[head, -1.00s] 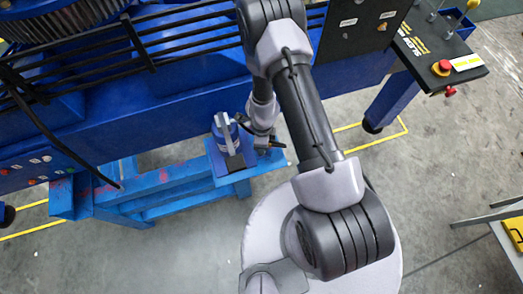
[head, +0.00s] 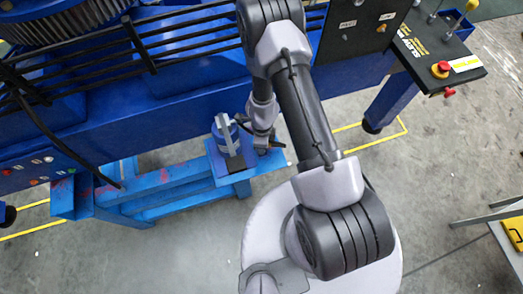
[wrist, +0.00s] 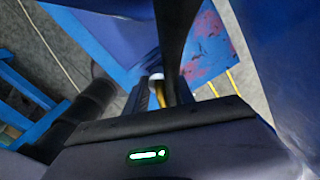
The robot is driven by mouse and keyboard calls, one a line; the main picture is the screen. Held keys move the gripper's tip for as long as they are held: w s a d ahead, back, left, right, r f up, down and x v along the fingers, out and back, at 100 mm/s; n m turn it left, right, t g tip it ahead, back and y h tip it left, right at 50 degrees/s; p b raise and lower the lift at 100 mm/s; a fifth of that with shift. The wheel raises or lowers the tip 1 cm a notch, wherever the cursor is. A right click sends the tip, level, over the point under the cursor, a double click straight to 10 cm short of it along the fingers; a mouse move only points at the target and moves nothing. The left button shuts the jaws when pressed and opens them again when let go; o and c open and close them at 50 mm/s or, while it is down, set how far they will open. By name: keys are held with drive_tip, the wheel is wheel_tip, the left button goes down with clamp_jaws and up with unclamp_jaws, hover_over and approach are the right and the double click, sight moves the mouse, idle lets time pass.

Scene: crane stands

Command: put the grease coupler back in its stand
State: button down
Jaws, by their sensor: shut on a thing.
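My gripper (head: 262,141) is low beside the blue stand at the front of the big blue machine, just right of a blue cylinder (head: 218,143) with a grey upright bar. In the wrist view my gripper (wrist: 160,92) is shut, with a small pale round part (wrist: 157,77) at its fingertips. This looks like the end of the grease coupler. The rest of the coupler is hidden by the fingers and a dark curved band in front of them. I cannot tell whether the coupler touches its stand (head: 232,177).
The blue machine (head: 190,85) with black rails fills the back. A lighter blue frame (head: 150,190) extends left from the stand. A control panel with a red button (head: 441,69) is at the upper right. Open grey floor lies in front at left and right.

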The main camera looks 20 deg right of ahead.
drive_tip(key=shift+f, duration=0.2)
drive_tip(key=shift+r, duration=0.1)
drive_tip(key=shift+r+p, duration=0.6)
drive_tip(key=shift+r, duration=0.1)
drive_tip(key=shift+f, duration=0.15)
idle(0.6)
drive_tip(key=shift+f+b, duration=0.65)
drive_tip(key=shift+b, duration=0.25)
drive_tip(key=shift+r+p, duration=2.8)
drive_tip(key=shift+p, duration=0.05)
